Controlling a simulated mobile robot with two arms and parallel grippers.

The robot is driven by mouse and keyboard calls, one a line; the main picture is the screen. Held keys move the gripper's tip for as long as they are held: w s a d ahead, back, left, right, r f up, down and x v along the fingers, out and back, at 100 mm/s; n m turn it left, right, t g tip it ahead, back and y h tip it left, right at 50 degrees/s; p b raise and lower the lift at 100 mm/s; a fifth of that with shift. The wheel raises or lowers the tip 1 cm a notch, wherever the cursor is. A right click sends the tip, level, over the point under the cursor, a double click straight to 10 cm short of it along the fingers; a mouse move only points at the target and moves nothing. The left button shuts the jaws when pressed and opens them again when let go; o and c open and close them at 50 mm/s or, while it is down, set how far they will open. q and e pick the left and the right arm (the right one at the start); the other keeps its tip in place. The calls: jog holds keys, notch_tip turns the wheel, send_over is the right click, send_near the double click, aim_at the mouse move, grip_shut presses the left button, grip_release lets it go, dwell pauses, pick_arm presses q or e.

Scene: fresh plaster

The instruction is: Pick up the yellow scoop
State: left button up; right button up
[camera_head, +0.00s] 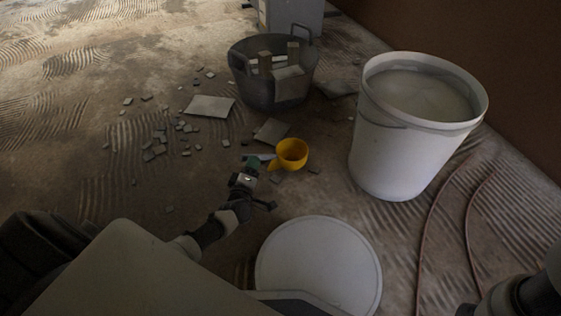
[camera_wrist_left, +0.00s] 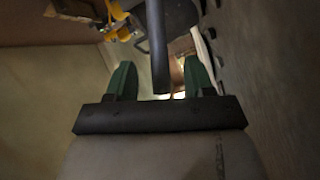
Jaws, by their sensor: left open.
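The yellow scoop (camera_head: 292,153) lies on the dusty floor in the middle of the head view, with a short stub pointing to the lower left. My left gripper (camera_head: 254,163) is open, just left of the scoop, and a small gap seems to lie between them. In the left wrist view its green fingers (camera_wrist_left: 160,80) stand apart. A dark bar shows between them there; I cannot tell what it belongs to. A yellow shape at the top of that view is unclear. My right gripper cannot be made out.
A large white bucket (camera_head: 400,150) with pale contents stands to the right of the scoop. A white round lid (camera_head: 318,268) is in front. A dark tub (camera_head: 250,88) with rubble stands behind. Broken tiles (camera_head: 210,106) lie to the left. A reddish cable (camera_head: 436,205) curves at right.

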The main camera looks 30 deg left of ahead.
aim_at(275, 158)
pick_arm(q)
jog(key=w+b, duration=0.2)
jog(key=w, duration=0.1)
jog(key=w+b, duration=0.1)
jog(key=shift+w+a+f, duration=0.1)
jog(key=shift+w+f, duration=0.05)
jog(key=shift+f, duration=0.2)
jog(key=shift+w+a+r+b, duration=0.1)
jog(key=shift+w+r+b, duration=0.05)
jog(key=shift+w+b, duration=0.25)
grip_shut()
